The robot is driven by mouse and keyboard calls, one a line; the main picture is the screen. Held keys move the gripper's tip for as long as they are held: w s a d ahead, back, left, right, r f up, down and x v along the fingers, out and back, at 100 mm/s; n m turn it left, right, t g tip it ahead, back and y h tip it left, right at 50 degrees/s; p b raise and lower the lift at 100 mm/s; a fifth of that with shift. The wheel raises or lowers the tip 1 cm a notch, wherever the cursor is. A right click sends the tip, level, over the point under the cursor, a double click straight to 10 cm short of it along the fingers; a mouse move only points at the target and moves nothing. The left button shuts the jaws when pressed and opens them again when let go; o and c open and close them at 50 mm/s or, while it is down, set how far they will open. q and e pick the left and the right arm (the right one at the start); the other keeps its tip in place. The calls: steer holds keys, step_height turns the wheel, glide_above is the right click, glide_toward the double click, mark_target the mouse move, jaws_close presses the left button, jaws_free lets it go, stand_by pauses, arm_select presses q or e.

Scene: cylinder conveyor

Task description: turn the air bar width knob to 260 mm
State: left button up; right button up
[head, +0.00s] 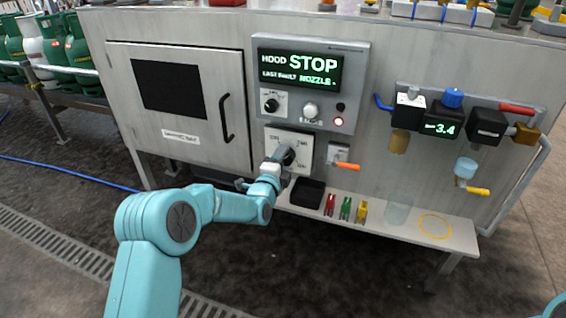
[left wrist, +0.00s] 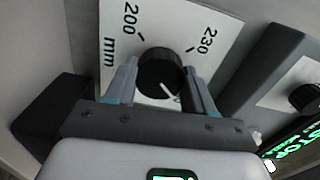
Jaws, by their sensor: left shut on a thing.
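The air bar width knob (left wrist: 158,68) is a round black knob with a white pointer line, on a white plate (head: 303,137) marked in mm. In the left wrist view, 200 and 230 are readable. The pointer line aims to the lower right, past 230, towards a mark mostly hidden by my gripper; its number cannot be read. My left gripper (left wrist: 160,75) is shut on the knob, one finger on each side. In the head view, my left gripper (head: 277,167) covers part of the knob and plate. My right gripper is out of view.
A display (head: 299,69) above reads "HOOD STOP" and "LAST FAULT NOZZLE". Below it are a small black knob (head: 270,102), a light-coloured knob (head: 311,110) and a lit red lamp (head: 338,121). An orange-handled valve (head: 347,166) sits close right. A shelf below holds a black bin (head: 307,193) and coloured clips.

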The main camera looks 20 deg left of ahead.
arm_select(q)
steer(key=shift+a+r+m, duration=0.2)
steer(key=shift+m, duration=0.2)
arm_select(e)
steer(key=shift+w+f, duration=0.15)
arm_select(q)
steer(key=o, duration=1)
steer(key=shift+f, duration=0.1)
steer(key=shift+o, duration=0.2)
steer(key=shift+d, duration=0.1)
steer(key=shift+s, duration=0.1)
steer(key=s+p, duration=0.4)
steer(key=s, duration=1.2)
steer(key=shift+a, duration=0.25)
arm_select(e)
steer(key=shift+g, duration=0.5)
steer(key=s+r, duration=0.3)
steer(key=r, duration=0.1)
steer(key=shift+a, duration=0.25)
